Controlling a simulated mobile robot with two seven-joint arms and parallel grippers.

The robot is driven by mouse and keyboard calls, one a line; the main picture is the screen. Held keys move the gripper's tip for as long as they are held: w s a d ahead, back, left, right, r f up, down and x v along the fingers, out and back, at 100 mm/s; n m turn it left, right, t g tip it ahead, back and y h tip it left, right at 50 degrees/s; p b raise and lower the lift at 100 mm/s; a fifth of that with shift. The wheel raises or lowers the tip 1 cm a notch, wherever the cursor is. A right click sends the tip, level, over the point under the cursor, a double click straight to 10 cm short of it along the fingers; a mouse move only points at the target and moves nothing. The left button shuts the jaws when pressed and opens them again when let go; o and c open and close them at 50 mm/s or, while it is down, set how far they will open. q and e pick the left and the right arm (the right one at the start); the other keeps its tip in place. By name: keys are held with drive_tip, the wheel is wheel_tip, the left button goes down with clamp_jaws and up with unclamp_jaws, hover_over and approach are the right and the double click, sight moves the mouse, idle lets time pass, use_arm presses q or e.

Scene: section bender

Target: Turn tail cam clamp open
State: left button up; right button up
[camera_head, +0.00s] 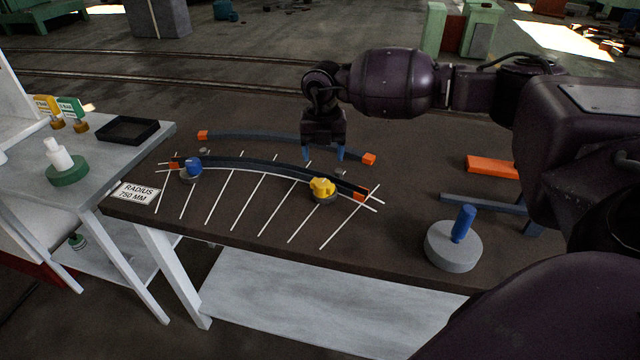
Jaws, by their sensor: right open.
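Two cam clamps stand along a dark curved bar (265,165) with orange ends on the brown table. One has a yellow knob (322,187) on a grey round base, near the bar's right end. The other has a blue knob (193,166) on a grey base, near the left end. No label shows which one is the tail clamp. My right gripper (323,154) points down with its blue fingertips apart and empty. It is beyond the bar in the picture, above and behind the yellow knob, and not touching it. My left gripper is not in view.
A second curved bar (260,136) lies behind. A grey disc with a blue upright handle (453,247) stands at front right, near an orange block (492,167). White lines and a "RADIUS 750 MM" card (137,193) mark the table (250,222). A side table (100,163) stands left.

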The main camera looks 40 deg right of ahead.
sight(322, 182)
wheel_tip(322, 182, down, 10)
drive_tip(key=shift+r+b, duration=0.1)
drive_tip(key=shift+b, duration=0.55)
drive_tip(key=c, duration=0.9)
drive_tip(key=shift+c, duration=0.2)
